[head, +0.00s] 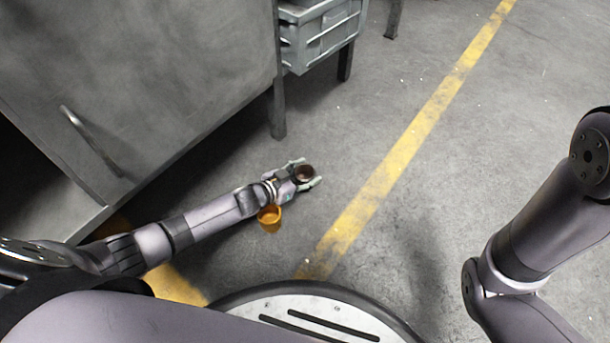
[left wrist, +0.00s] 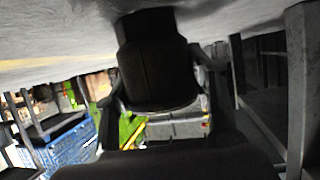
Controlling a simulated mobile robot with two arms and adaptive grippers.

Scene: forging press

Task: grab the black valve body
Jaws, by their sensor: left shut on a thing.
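The black valve body (head: 304,174) shows in the head view as a dark round piece between the fingers of my left gripper (head: 307,172). The gripper is shut on it, low over the floor beside the grey cabinet. In the left wrist view the valve body (left wrist: 155,65) is a large black stepped cylinder filling the middle, with dark finger parts at its sides. That view is upside down, with the floor at the top. My right arm shows at the right of the head view, but its gripper is out of sight.
An orange cup-shaped part (head: 269,216) is on the floor beside my left wrist. A grey metal cabinet (head: 150,80) stands at the upper left, with a grey crate (head: 318,38) on a legged stand behind it. A yellow line (head: 400,140) crosses open floor.

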